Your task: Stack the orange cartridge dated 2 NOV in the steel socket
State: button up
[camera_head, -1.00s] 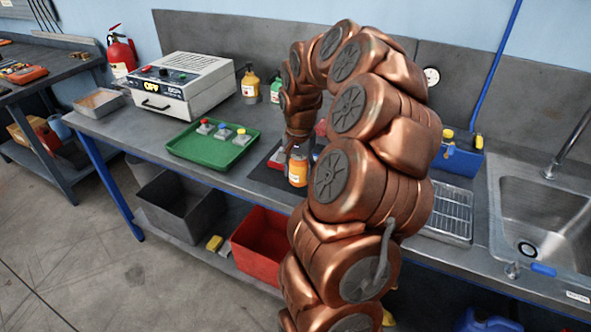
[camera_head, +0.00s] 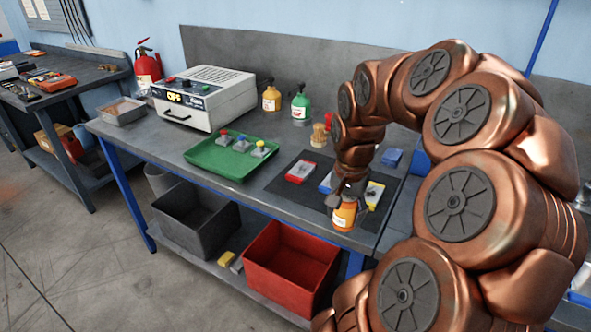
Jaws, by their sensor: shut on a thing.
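My gripper (camera_head: 347,202) points down at the front edge of the bench, right of centre. It is shut on an orange cartridge (camera_head: 344,218) with a white label. The date on the label is too small to read. The cartridge hangs upright below the fingers, and I cannot tell whether it touches anything. On the dark mat (camera_head: 285,184) beside it lie a red block (camera_head: 300,171), a blue block (camera_head: 325,184) and a yellow block (camera_head: 374,194), each with a pale face. I cannot pick out the steel socket; my arm hides part of the bench.
A green tray (camera_head: 205,163) holds three small grey pieces with red, blue and yellow tops. A white oven-like box (camera_head: 206,98) and yellow and green bottles (camera_head: 300,104) stand behind. A red bin (camera_head: 290,262) and a grey bin (camera_head: 195,220) sit below the bench.

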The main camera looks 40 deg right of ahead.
jog(key=w+a+f+n+p, duration=0.1)
jog(key=w+a+f+n, duration=0.3)
jog(key=w+a, duration=0.6)
jog(key=w+a+f+n, duration=0.3)
jog(key=w+a+n, duration=0.35)
jog(key=w, duration=0.65)
jog(key=w+a+f+n, duration=0.1)
jog(key=w+a, duration=0.1)
jog(key=a, duration=0.1)
jog(key=w+a+f+n, duration=0.1)
jog(key=a, duration=0.3)
jog(key=w+a+f+n, duration=0.1)
jog(key=w+a, duration=0.1)
jog(key=a, duration=0.2)
jog(key=shift+w+a+f+p, duration=0.1)
jog(key=shift+w+f+p, duration=0.05)
jog(key=shift+w+p, duration=0.2)
